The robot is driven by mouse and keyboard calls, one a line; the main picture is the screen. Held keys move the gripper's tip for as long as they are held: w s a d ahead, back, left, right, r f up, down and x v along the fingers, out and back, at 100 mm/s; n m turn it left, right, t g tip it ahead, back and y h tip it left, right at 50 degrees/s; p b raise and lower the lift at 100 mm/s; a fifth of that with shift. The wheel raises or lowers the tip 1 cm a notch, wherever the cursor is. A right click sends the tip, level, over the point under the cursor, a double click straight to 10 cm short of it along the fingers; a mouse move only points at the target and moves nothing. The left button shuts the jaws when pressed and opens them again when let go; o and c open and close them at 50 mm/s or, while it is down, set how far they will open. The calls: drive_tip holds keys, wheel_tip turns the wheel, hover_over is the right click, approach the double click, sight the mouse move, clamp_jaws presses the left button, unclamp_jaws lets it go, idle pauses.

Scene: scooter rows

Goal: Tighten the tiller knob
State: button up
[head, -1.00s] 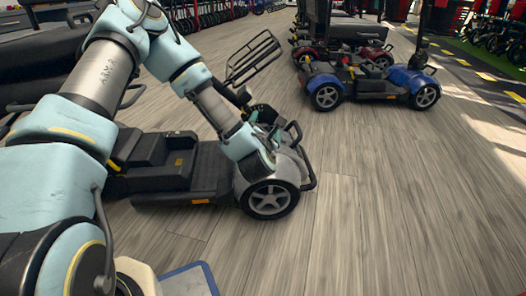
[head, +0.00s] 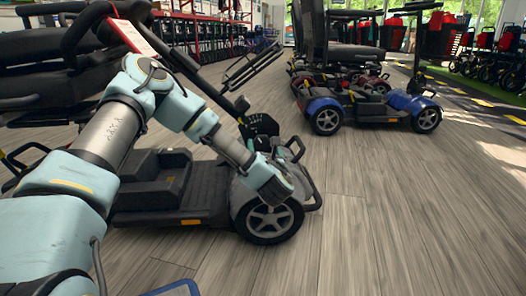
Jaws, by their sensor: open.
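A grey scooter (head: 190,190) stands close in front of me, with its front wheel (head: 269,219) to the right. Its black tiller (head: 195,80) slants down to the right from the handlebar at top left, with a red and white tag (head: 132,38) on it. A small dark rounded part (head: 242,104) near the tiller's lower end may be the knob; it is too small to be sure. My arm reaches across the scooter, its wrist over the front fender above the wheel. My gripper's fingers do not show; the wrist or the scooter hides them.
A blue scooter (head: 375,112) and a red one behind it stand beyond, to the right. Wooden floor (head: 400,220) is clear at right.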

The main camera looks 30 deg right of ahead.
sight(262, 142)
drive_tip(key=shift+b+x, duration=0.4)
drive_tip(key=shift+x, duration=1.05)
drive_tip(key=shift+c, duration=0.2)
drive_tip(key=c, duration=1.3)
